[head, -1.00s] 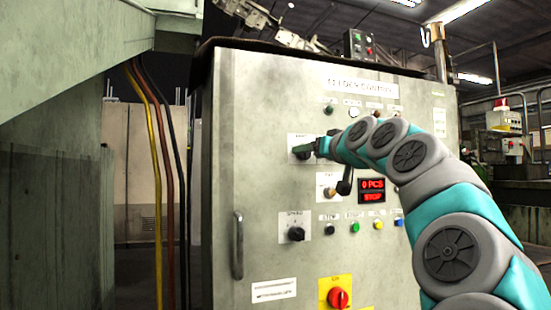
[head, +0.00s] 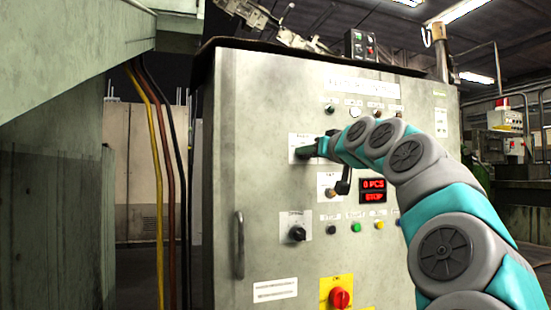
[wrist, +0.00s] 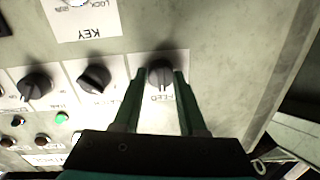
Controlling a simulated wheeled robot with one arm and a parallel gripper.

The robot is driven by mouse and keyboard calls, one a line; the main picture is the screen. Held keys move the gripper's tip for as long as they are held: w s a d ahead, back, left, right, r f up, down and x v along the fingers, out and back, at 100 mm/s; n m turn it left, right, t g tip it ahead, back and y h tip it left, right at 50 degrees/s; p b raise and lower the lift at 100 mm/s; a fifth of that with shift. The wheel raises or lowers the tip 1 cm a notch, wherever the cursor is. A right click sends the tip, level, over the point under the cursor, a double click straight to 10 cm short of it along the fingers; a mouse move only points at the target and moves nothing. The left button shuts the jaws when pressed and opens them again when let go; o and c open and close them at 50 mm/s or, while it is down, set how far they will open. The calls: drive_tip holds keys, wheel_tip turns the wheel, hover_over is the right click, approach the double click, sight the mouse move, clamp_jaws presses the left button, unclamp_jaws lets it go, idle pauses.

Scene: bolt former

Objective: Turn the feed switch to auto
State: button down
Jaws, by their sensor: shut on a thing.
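The feed switch (wrist: 160,70) is a black rotary knob on a white plate lettered FEED, upside down in the wrist view. A pale line on the knob points toward the bottom of that picture. My gripper (wrist: 160,80) has one green finger on each side of the knob and is shut on it. In the head view my gripper (head: 306,151) reaches the upper left of the grey control cabinet (head: 265,110). There its fingers hide most of the knob, and the white switch plate (head: 296,139) shows around them. The position markings are too small to read.
Other black knobs (wrist: 35,86) and (wrist: 94,79) sit beside the feed switch in the wrist view. A red display (head: 373,190) reads 0 PCS and STOP. Below are buttons, a black knob (head: 297,233) and a red switch on yellow (head: 340,298). A door handle (head: 239,245) sticks out at left.

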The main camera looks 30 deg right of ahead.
drive_tip(key=shift+d+f+m, duration=0.1)
drive_tip(key=shift+d+m, duration=0.15)
drive_tip(key=shift+m, duration=0.05)
drive_tip(key=m+p, duration=0.4)
drive_tip(key=m, duration=0.4)
idle(0.4)
drive_tip(key=shift+f+m, duration=0.1)
drive_tip(key=shift+m, duration=0.3)
drive_tip(key=c, duration=0.7)
unclamp_jaws()
drive_tip(key=shift+s+d, duration=0.1)
drive_tip(key=shift+s, duration=0.05)
drive_tip(key=shift+o, duration=1.2)
